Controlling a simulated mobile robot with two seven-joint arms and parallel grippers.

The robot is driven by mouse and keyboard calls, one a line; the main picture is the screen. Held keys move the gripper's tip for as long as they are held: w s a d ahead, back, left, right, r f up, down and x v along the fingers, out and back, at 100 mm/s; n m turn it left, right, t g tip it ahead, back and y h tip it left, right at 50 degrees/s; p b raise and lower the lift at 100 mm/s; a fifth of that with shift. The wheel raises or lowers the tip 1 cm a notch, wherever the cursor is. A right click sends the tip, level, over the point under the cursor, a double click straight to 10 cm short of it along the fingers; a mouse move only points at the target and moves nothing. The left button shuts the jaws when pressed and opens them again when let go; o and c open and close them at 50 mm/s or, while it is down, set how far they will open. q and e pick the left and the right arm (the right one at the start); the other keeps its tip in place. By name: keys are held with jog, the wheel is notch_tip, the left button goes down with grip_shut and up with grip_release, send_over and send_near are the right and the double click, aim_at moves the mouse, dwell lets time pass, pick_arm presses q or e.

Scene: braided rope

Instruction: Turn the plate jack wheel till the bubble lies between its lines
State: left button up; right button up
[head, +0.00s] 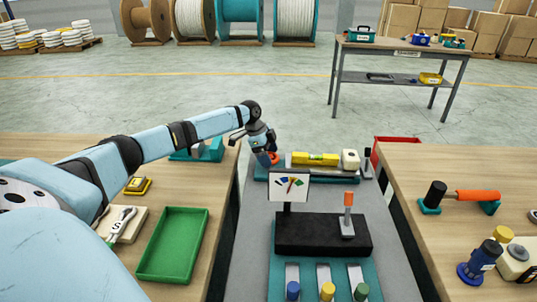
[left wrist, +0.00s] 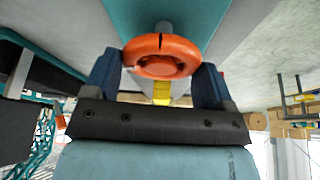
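The orange jack wheel (left wrist: 160,66) sits between the two fingers of my left gripper (left wrist: 157,78) in the left wrist view, with a finger against each side. In the head view the wheel (head: 274,158) shows under my left gripper (head: 266,151), at the left end of the teal plate. The yellow bubble level (head: 315,159) lies on the plate to the right of the wheel. Its bubble and lines are too small to read here. My right gripper is not in view.
A white knob block (head: 350,160) sits right of the level. A green tray (head: 173,244) lies on the left table.

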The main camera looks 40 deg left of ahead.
pick_arm(q)
jog(key=c, duration=0.4)
jog(key=shift+o, duration=0.2)
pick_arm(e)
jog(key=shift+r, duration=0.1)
pick_arm(q)
jog(key=shift+r, duration=0.1)
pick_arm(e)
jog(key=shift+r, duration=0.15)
